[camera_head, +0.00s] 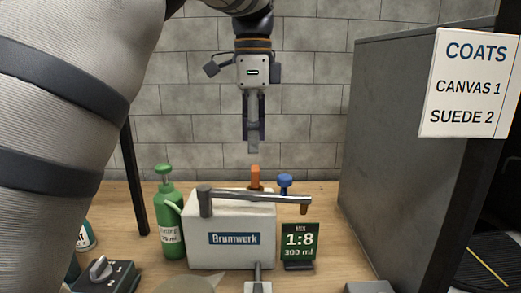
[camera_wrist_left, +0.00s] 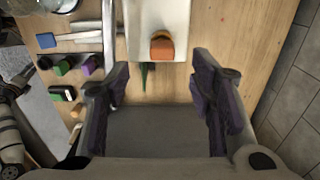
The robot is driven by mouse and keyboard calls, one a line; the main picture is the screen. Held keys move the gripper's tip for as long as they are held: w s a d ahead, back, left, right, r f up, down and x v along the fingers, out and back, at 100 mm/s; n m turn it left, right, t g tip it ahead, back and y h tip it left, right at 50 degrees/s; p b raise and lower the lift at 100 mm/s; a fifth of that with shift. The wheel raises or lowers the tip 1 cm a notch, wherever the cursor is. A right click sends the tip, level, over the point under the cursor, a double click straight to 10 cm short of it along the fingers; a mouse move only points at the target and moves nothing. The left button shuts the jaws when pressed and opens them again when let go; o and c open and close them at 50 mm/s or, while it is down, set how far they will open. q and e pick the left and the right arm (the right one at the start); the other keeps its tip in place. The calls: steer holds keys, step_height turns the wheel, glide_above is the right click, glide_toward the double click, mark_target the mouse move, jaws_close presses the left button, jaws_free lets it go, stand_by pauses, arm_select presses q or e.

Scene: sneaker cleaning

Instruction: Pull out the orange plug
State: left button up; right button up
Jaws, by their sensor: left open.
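My left gripper (camera_head: 253,148) points down above the plug, with a clear gap between fingertips and plug. In the left wrist view its two fingers (camera_wrist_left: 165,75) are spread wide and empty, with the plug ahead between their lines.
A green bottle (camera_head: 168,215) stands left, a blue knob (camera_head: 285,183) right behind, a 1:8 sign (camera_head: 299,243) right. A tall grey cabinet (camera_head: 400,150) bounds the right side; a brick wall stands behind.

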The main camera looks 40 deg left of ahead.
mark_target(255, 167)
arm_select(q)
step_height(255, 167, down, 9)
steer(key=shift+w+r, duration=0.1)
steer(key=shift+w, duration=0.05)
steer(key=shift+c, duration=0.6)
jaws_close()
steer(key=c, duration=0.8)
jaws_free()
steer(key=shift+c, duration=1.3)
steer(key=shift+r, duration=2.3)
